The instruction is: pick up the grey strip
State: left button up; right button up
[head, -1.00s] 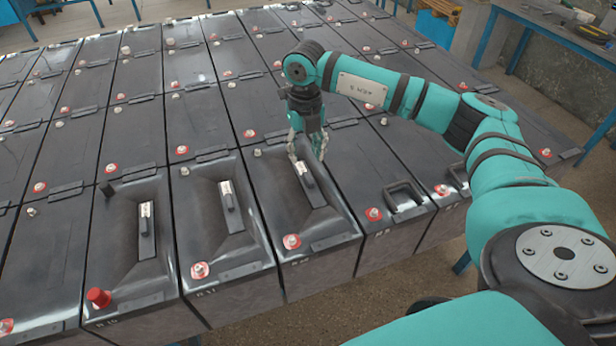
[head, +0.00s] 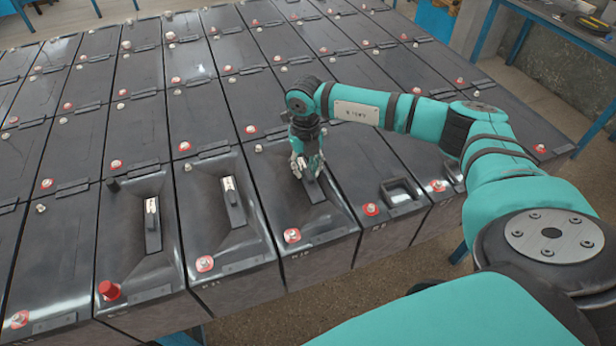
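A grey strip (head: 313,188), dark with a lighter far end, lies in the sunken top of a black battery (head: 322,219) in the front row. My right gripper (head: 306,172) points down at the far end of this strip, and its fingers cover that end. Whether the fingers have closed on the strip is too small to tell. Two similar strips lie on the batteries to the left, one in the middle (head: 233,202) and one further left (head: 152,225). My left gripper is not in view.
Rows of black batteries with red and pale terminals fill the surface. A red cap (head: 109,290) stands up at the front left, and a black post (head: 113,185) behind it. A raised black handle (head: 400,192) is right of the gripper. A blue-legged workbench (head: 560,35) is at the back right.

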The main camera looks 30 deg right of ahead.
grip_shut()
jog(key=shift+r, duration=0.15)
